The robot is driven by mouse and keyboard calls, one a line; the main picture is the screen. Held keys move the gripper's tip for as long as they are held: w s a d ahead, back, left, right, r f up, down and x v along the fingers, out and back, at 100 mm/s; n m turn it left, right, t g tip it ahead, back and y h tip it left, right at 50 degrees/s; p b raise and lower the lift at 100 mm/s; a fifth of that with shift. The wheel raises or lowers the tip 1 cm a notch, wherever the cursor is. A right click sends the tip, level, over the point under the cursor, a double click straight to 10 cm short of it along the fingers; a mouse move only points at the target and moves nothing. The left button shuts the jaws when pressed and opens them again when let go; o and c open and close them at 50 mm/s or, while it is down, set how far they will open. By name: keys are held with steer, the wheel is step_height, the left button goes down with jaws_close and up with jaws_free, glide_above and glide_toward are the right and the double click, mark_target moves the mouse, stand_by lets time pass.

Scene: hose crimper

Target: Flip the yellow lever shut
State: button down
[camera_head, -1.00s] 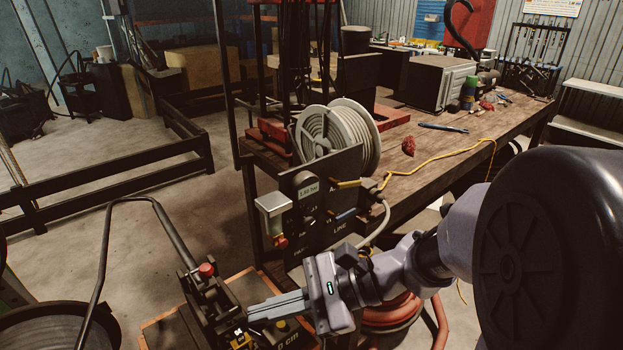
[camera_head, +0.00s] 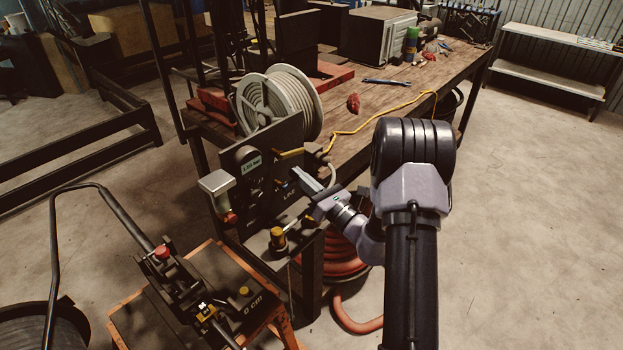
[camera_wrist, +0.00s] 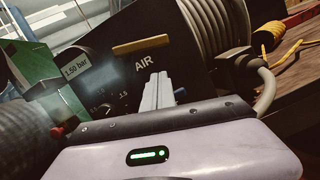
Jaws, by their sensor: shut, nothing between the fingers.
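The yellow lever (camera_head: 290,152) is on the dark upright panel (camera_head: 262,200) at the table's end. It lies roughly level, pointing right, and its right end reaches about the panel's edge. In the wrist view the yellow lever (camera_wrist: 143,45) is a flat bar above the word AIR. My gripper (camera_head: 295,171) is shut and empty, with its fingers pointing at the panel just below the lever. In the wrist view my gripper (camera_wrist: 161,76) has its tips below the AIR label, with a visible gap to the lever. A blue part (camera_wrist: 180,93) shows partly behind the fingers.
A gauge display (camera_wrist: 76,69) sits left of the lever, beside a box-like unit (camera_head: 216,182). A hose reel (camera_head: 265,102) stands behind the panel. A yellow cord (camera_head: 375,122) lies on the wooden table. A crimper with a red knob (camera_head: 162,252) stands lower left.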

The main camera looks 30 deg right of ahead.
steer(key=r, duration=0.1)
steer(key=r+p, duration=0.1)
steer(key=r, duration=0.1)
steer(key=shift+d, duration=0.4)
